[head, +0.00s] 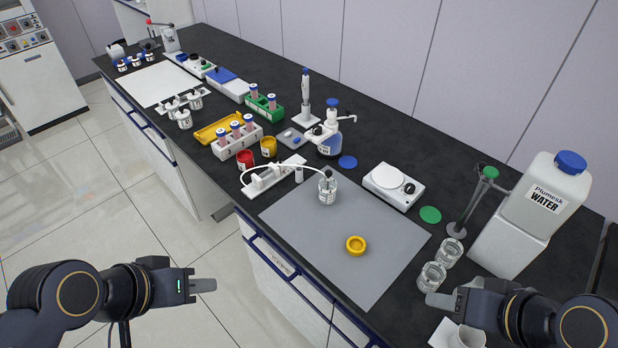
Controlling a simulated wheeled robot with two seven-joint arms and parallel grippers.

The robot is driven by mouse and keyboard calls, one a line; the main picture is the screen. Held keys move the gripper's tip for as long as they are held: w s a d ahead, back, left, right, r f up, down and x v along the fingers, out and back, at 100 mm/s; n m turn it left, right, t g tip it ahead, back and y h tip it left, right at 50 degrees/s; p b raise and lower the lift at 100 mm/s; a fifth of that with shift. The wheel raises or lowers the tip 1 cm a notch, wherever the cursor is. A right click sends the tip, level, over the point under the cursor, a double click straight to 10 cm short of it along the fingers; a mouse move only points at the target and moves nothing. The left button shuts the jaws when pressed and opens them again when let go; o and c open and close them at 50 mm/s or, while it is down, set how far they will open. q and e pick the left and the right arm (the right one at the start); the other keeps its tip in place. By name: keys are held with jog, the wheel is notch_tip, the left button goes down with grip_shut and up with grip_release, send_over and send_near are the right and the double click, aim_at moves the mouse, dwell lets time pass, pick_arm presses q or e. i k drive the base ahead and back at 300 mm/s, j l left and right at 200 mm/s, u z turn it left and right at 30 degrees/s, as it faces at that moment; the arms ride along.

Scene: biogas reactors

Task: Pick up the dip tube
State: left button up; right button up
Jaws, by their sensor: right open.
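A thin white curved tube (285,166), which may be the dip tube, arches from a white holder (268,180) to a small clear bottle (327,191) on the grey mat. I cannot tell where its ends sit. My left gripper (203,285) is over the floor in front of the bench, apart from everything; its fingers overlap in view, so its opening is unclear. My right gripper (440,300) is open at the bench's right front, close to a glass beaker (432,277). I cannot tell if they touch. Both grippers are far from the tube.
Red (245,160) and yellow (268,147) cups and a vial rack (237,142) stand behind the holder. A scale (393,187) and a large water container (530,215) stand right.

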aim_at(328, 173)
jog(key=i+j+z, duration=0.15)
jog(key=j, duration=0.2)
jog(key=i+j+z, duration=0.15)
jog(key=j, duration=0.2)
jog(key=i+j+z, duration=0.15)
jog(key=j, duration=0.25)
jog(key=i+j+z, duration=0.15)
jog(key=j, duration=0.25)
jog(key=i+j+z, duration=0.1)
jog(key=j, duration=0.3)
jog(key=j+z, duration=0.15)
jog(key=j, duration=0.25)
jog(key=i, duration=0.05)
